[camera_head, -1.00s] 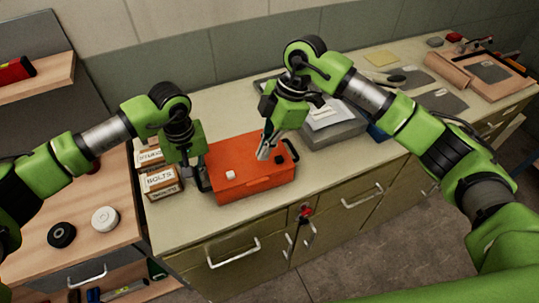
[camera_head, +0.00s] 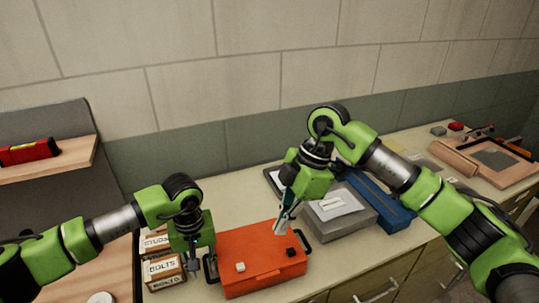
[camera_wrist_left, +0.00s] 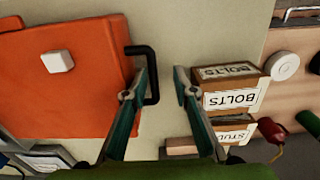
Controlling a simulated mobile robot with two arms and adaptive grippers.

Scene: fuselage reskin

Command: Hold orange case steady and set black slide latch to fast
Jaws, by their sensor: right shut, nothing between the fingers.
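The orange case (camera_head: 255,278) lies closed on the counter. A white block (camera_head: 239,267) sits on the left of its lid, and the black slide latch (camera_head: 290,252) sits on the right. My left gripper (camera_head: 210,268) is at the case's left handle. In the left wrist view its fingers (camera_wrist_left: 160,82) are apart, with the black handle (camera_wrist_left: 154,78) bar between them. The case (camera_wrist_left: 75,95) and white block (camera_wrist_left: 58,61) show there too. My right gripper (camera_head: 280,228) is shut and empty, its tips just above and behind the black latch.
Boxes marked BOLTS (camera_head: 163,270) and STUDS (camera_head: 155,242) stand close left of my left gripper. A grey case (camera_head: 342,220) and a blue case (camera_head: 385,208) lie right of the orange case. A wooden tray (camera_head: 485,165) is at the far right.

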